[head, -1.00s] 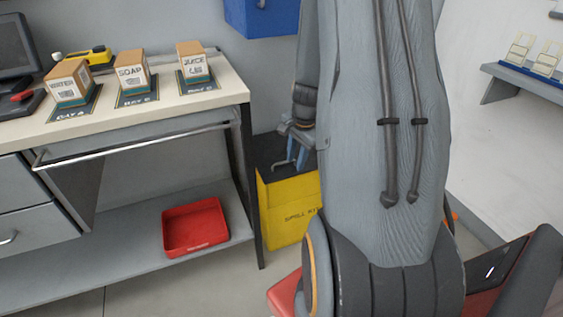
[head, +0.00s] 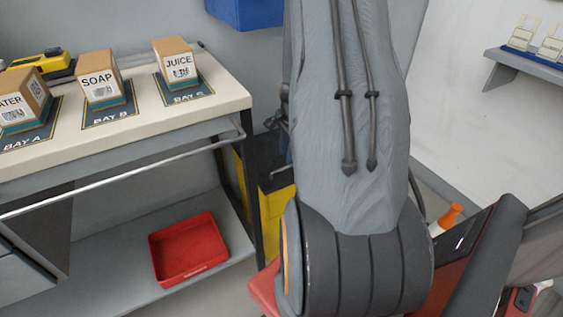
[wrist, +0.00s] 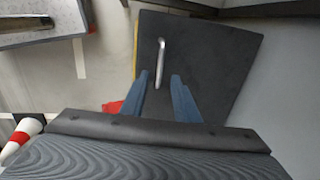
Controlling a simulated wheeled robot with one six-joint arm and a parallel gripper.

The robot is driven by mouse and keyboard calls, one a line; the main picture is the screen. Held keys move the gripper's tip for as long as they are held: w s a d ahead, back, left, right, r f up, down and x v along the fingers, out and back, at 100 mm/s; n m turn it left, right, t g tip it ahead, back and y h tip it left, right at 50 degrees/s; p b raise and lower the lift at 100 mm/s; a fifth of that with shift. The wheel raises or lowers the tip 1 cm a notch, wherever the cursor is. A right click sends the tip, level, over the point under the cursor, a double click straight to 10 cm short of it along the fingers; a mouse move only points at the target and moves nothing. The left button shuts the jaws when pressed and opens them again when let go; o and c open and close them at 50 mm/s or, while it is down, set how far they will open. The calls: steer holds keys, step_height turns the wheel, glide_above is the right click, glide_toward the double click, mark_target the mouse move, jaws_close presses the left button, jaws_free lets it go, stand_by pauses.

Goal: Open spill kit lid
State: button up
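The spill kit is a yellow bin (head: 277,208) with a dark lid (head: 266,152), standing on the floor right of the workbench. My arm hides much of it in the head view. In the wrist view the dark lid (wrist: 215,65) lies below my gripper, and a pale metal bar handle (wrist: 162,58) stands on it. The handle's near end is close to the fingertips, nearer the left finger. I cannot tell whether they touch. The lid looks closed.
The workbench (head: 215,103) holds a water box (head: 22,98), a soap box (head: 103,82) and a juice box (head: 176,66). A red tray (head: 188,250) sits on its lower shelf. A blue box (head: 245,12) hangs above the kit. A cone (wrist: 22,135) stands at left in the wrist view.

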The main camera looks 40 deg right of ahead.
mark_target(283, 168)
steer(key=f, duration=0.3)
steer(key=w+f+b, duration=0.1)
steer(key=f, duration=0.2)
steer(key=shift+w, duration=0.15)
jaws_close()
